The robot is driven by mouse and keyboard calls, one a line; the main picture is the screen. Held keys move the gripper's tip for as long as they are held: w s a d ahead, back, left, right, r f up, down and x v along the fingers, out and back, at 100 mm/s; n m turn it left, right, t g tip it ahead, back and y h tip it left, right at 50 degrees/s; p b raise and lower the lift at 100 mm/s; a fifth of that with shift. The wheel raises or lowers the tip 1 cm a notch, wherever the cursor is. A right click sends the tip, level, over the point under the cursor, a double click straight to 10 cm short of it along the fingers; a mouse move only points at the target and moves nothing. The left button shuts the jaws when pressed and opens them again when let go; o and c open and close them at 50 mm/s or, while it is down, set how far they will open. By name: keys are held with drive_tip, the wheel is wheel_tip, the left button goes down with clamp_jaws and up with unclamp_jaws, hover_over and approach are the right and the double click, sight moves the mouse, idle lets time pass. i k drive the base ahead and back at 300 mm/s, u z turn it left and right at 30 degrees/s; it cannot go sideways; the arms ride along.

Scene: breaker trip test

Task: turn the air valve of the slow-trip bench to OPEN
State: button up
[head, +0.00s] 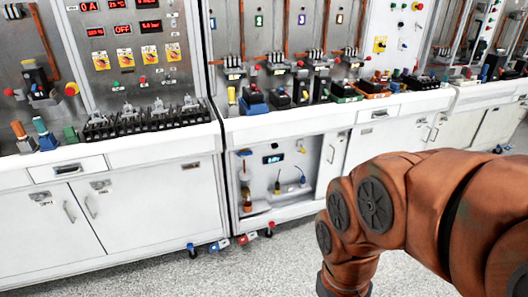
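The middle bench has an open recess in its lower cabinet (232,190), with a small lit display (273,159) whose text is too small to read surely. No readable label marks the slow-trip bench. My orange arm reaches in from the right and bends downward; my gripper is out of view.
The left bench (130,156) carries breakers and has closed doors below. Another bench (475,95) stands at the back right. Grey floor lies open in front.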

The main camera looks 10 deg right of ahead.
sight(244, 153)
drive_tip(key=z, duration=0.15)
drive_tip(key=k, duration=0.35)
drive_tip(key=z, duration=0.95)
drive_tip(key=i, duration=0.7)
drive_tip(key=u, duration=0.8)
drive_tip(key=i, duration=0.55)
drive_tip(key=u, duration=2.5)
drive_tip(key=k, duration=0.7)
drive_tip(key=z, duration=0.7)
drive_tip(key=i, duration=0.5)
drive_tip(key=z, duration=0.05)
